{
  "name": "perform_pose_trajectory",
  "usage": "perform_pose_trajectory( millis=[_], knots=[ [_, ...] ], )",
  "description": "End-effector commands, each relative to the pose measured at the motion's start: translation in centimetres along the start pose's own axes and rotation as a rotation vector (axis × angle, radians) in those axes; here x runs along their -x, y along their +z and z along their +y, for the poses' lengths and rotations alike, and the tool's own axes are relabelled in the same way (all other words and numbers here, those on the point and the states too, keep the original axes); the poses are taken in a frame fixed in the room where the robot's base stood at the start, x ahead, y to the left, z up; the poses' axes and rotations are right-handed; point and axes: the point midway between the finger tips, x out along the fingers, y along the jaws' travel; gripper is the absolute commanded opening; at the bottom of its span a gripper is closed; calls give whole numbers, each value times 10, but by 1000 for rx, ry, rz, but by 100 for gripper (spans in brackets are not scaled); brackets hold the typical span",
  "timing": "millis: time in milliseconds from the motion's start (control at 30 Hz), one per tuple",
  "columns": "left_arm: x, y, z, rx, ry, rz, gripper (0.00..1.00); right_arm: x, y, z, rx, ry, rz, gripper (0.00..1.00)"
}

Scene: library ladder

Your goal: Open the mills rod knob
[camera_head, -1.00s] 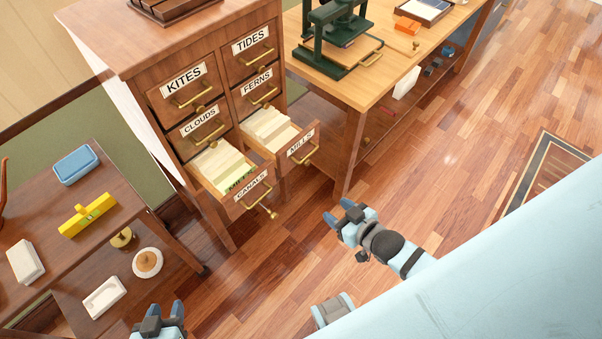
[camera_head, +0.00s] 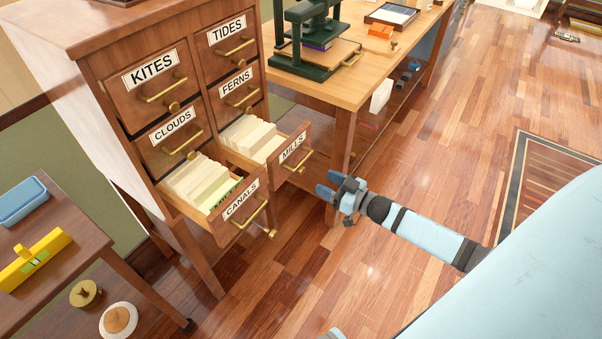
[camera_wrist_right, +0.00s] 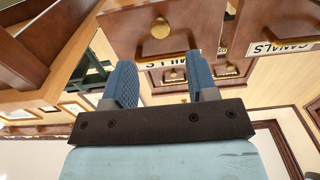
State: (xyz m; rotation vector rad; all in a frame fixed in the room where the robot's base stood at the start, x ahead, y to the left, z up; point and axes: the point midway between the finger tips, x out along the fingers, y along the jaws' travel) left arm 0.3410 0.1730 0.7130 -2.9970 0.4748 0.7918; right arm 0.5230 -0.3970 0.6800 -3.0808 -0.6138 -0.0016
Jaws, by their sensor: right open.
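The MILLS drawer (camera_head: 291,150) of the wooden card cabinet is pulled out and full of cards. A brass handle crosses its front, and a small brass rod knob (camera_head: 300,170) shows low on that front. In the right wrist view a round brass knob (camera_wrist_right: 160,28) stands on a wooden panel beyond the fingertips, near the upside-down MILLS label. My right gripper (camera_head: 328,184) is open and empty, to the right of and slightly below the MILLS drawer front, apart from it. In the right wrist view its blue fingers (camera_wrist_right: 162,72) are spread.
The CANALS drawer (camera_head: 240,203) is also pulled out, left of and nearer than MILLS, with its own brass knob (camera_head: 271,233). A wooden table (camera_head: 345,92) with a green press stands behind. A low table is at the left.

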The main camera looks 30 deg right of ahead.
Motion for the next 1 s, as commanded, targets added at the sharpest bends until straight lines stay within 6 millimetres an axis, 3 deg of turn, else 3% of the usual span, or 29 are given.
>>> perform_pose_trajectory(
  millis=[200, 400, 600, 867, 1000],
  knots=[
    [-3, 4, 0, 4, 2, 7, 43, -48, 1, 0, 0, 0, 3, 53],
    [-2, 1, -1, 7, 4, 21, 43, -78, 1, 0, 0, 1, 1, 53],
    [-1, -3, -1, 7, 5, 28, 43, -89, 0, 0, 0, 1, 0, 53],
    [-2, -1, -1, 6, 5, 24, 43, -90, 0, 0, 0, 1, -1, 53],
    [-2, 0, -1, 6, 5, 23, 43, -89, 0, 0, 0, 1, -1, 21]
  ],
)
